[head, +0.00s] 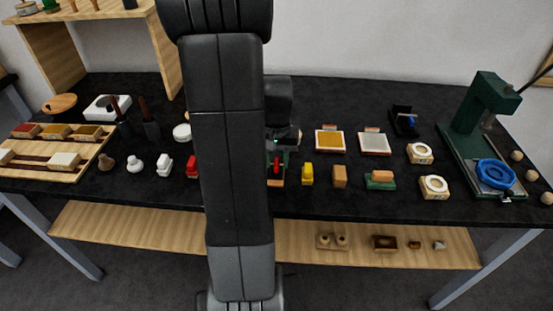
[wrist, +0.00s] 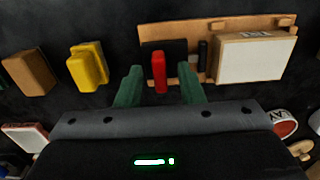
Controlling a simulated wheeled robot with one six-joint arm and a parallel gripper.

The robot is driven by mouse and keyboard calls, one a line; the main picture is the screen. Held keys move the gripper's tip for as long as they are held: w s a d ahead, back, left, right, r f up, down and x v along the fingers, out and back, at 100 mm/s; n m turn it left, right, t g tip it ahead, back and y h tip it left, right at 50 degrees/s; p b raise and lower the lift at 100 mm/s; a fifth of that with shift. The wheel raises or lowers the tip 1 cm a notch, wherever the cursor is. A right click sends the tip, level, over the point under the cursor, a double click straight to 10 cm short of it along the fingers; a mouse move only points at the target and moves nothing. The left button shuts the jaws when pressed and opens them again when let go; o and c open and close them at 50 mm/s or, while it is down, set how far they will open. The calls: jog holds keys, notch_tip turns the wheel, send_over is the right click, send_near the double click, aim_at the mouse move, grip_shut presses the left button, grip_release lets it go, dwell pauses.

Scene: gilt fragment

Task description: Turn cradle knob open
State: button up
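The cradle in the wrist view is a wooden base (wrist: 212,80) with a dark block, a small black post and a large white-faced block (wrist: 255,58). A narrow red knob (wrist: 158,72) stands at its left part. My gripper (wrist: 160,84) is open, with one green finger on each side of the red knob and a visible gap on both sides. I cannot tell how deep the fingertips reach beside it. In the head view the red knob (head: 277,167) shows just right of my arm, which hides much of the cradle.
A yellow block (wrist: 88,66) and a brown block (wrist: 28,71) stand beside the cradle. In the head view, a green-and-orange block (head: 381,180), two framed pads (head: 374,143) and a green press (head: 490,110) stand to the right. A shelf (head: 140,230) runs below the black table.

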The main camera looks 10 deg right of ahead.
aim_at(277, 162)
notch_tip(277, 162, up, 14)
dwell(0.5)
jog(key=shift+f, duration=0.2)
notch_tip(277, 162, down, 14)
jog(key=shift+r, duration=0.1)
dwell(0.4)
jog(key=shift+r, duration=0.15)
